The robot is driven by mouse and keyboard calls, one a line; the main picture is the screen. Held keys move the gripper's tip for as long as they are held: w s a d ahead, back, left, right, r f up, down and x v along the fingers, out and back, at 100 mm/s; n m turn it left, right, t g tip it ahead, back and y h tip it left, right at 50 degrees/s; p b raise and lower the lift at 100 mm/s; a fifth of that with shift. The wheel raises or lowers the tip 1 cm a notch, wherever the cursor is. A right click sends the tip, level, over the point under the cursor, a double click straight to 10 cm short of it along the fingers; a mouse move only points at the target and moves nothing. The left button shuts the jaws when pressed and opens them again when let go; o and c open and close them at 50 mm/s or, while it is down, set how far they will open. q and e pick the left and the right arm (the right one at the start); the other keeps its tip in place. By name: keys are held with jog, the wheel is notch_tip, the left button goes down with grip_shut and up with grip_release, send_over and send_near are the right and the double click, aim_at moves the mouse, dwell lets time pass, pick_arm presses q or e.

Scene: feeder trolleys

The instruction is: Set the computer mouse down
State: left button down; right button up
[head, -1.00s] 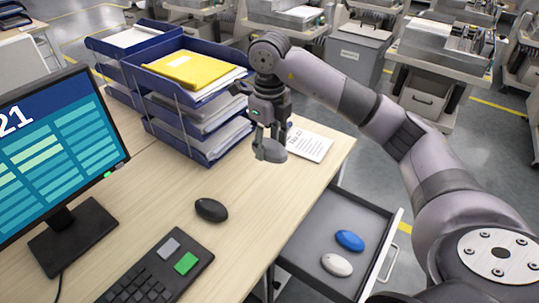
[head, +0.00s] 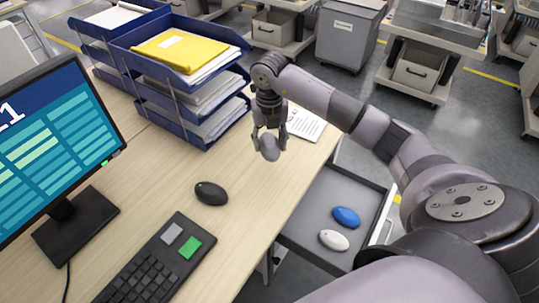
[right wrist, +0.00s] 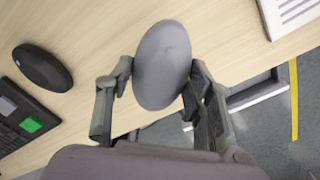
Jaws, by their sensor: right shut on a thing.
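My right gripper (head: 269,143) is shut on a grey computer mouse (head: 270,148), holding it above the desk (head: 160,226) near its right edge. In the right wrist view the grey mouse (right wrist: 162,66) sits between the two fingers, with desk and floor behind it. A black mouse (head: 211,193) lies on the desk beside the keyboard; it also shows at the left in the right wrist view (right wrist: 42,68). A blue mouse (head: 346,217) and a white mouse (head: 333,240) lie in the open drawer (head: 312,205). My left gripper is not in view.
A monitor (head: 60,150) and a black keyboard (head: 150,268) stand on the left of the desk. Blue trays (head: 200,140) with papers and a yellow folder (head: 178,52) stand at the back. A printed sheet (head: 305,125) lies behind my gripper. Desk between gripper and black mouse is clear.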

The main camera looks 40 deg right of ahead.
aim_at(269, 165)
jog(key=shift+f, duration=3.3)
jog(key=shift+f, duration=0.2)
jog(key=o, duration=1.2)
jog(key=shift+r, duration=0.1)
notch_tip(269, 165, up, 12)
jog(key=shift+r+b, duration=0.15)
jog(key=shift+b, duration=0.35)
